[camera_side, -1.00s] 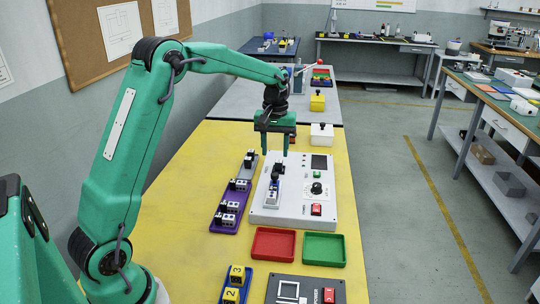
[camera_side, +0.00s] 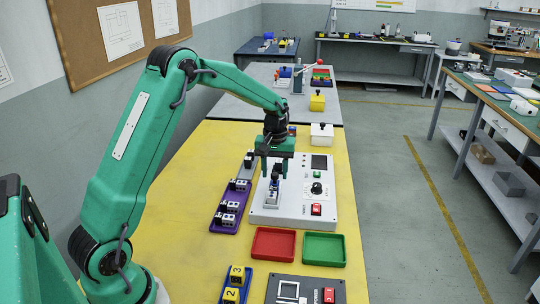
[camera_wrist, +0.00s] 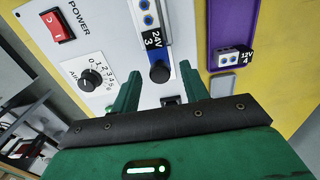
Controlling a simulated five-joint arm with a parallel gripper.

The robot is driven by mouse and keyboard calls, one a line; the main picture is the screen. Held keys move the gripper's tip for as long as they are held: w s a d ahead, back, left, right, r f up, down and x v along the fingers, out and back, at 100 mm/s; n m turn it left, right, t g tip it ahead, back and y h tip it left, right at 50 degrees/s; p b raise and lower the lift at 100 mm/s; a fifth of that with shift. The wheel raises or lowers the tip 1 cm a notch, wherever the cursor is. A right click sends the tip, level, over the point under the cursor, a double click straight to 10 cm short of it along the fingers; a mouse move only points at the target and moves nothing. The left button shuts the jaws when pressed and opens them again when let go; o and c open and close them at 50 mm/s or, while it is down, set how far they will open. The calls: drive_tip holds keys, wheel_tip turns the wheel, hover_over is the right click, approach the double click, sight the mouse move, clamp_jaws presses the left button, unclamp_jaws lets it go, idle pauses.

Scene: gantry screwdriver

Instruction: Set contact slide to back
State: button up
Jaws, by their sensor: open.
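The white panel (camera_side: 325,203) on the yellow table carries the contact slide (camera_side: 273,198), a narrow track at its left. A block labelled 24V 3 (camera_wrist: 155,38) sits along the slide in the wrist view, with a black knob (camera_wrist: 160,72) at its end. My gripper (camera_side: 274,176) is open just above the slide. In the wrist view its fingers (camera_wrist: 159,82) appear on either side of the knob, apart from it. The fingers partly hide the slide in the side view, and I cannot tell how far down they reach.
The panel has a dial (camera_side: 316,188), a red power switch (camera_side: 316,209) and a dark screen (camera_side: 319,162). A purple tray (camera_side: 226,226) with blocks stands close at left. Red (camera_side: 274,243) and green (camera_side: 324,249) trays lie in front.

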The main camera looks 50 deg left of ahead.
clamp_jaws()
drive_tip(key=shift+w+a+r, duration=0.1)
drive_tip(key=shift+w+a, duration=1)
unclamp_jaws()
drive_tip(key=shift+r, duration=0.1)
wheel_tip(320, 180, up, 8)
drive_tip(key=shift+f, duration=0.2)
